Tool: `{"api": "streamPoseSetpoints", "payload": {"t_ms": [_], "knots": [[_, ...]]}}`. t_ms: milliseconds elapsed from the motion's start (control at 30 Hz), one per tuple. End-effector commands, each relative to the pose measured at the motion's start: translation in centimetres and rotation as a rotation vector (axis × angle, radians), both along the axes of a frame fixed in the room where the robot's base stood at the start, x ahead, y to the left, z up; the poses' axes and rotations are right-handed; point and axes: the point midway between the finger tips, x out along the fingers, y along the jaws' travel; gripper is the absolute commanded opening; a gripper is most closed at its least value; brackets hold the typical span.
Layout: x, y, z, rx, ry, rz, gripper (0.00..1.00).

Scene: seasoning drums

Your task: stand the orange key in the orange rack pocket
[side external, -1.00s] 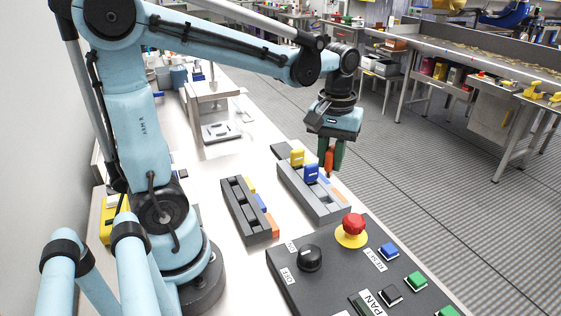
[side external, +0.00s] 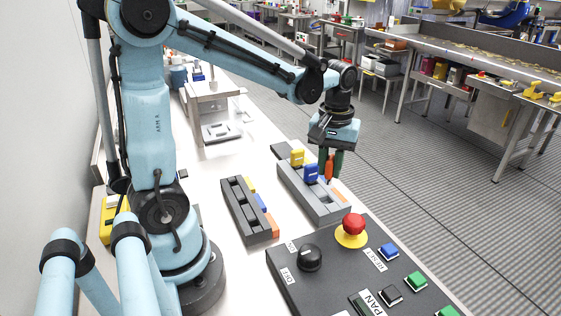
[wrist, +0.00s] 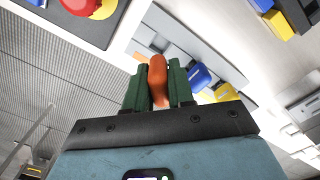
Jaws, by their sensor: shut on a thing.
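My gripper (side external: 330,177) is shut on the orange key (side external: 329,168), which hangs upright between the green fingers. The wrist view also shows the orange key (wrist: 157,80) between the fingertips (wrist: 157,68). They are just above or beside the right end of the grey rack (side external: 325,205); the exact gap is unclear. In that rack a yellow key (side external: 297,157) and a blue key (side external: 311,173) stand upright, the blue one close to my fingers.
A second dark grey rack (side external: 240,205) with yellow, blue and orange blocks along its side lies to the left. A control panel (side external: 325,275) with a red button (side external: 353,224) stands in front. The bench edge is right of the rack.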

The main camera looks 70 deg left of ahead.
Motion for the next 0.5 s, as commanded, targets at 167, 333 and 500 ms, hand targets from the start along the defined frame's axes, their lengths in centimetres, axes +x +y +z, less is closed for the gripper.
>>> {"api": "streamPoseSetpoints", "payload": {"t_ms": [167, 333, 500], "knots": [[0.0, 0.0, -1.6, 0.000, 0.000, 0.000, 0.00], [0.0, 0.0, -2.7, 0.000, 0.000, 0.000, 0.00], [0.0, 0.0, -3.2, 0.000, 0.000, 0.000, 0.00]]}}
